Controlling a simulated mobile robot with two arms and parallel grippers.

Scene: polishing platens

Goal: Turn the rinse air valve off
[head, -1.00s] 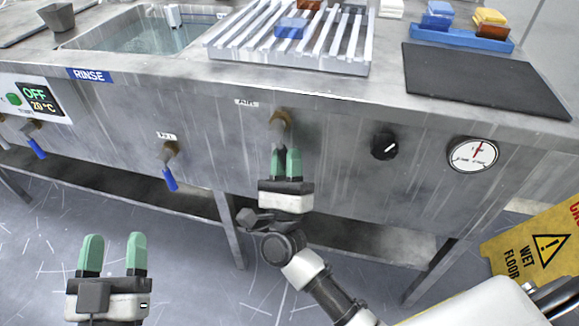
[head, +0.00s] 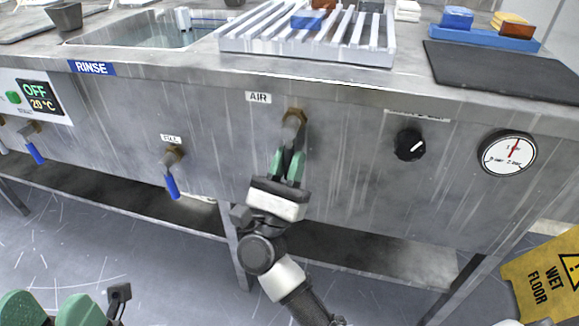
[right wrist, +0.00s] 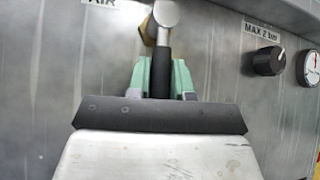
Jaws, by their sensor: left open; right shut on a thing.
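The rinse air valve (head: 294,119) sits on the steel front panel under the AIR label (head: 258,97). Its brass body and grey hub show, with a dark lever hanging down. My right gripper (head: 290,167) is shut on the lever. In the right wrist view the dark lever (right wrist: 161,70) stands between the green fingers, below the round metal hub (right wrist: 166,13). The fingers hide part of the lever. My left gripper (head: 50,308) is open and empty at the bottom left, cut by the picture's edge, away from the panel.
A black knob (head: 409,145) and a pressure gauge (head: 507,154) are right of the valve. Blue-handled valves (head: 172,187) are to the left, near an OFF display (head: 40,97). A yellow wet floor sign (head: 545,282) stands at the lower right. The slatted rack (head: 307,44) is above.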

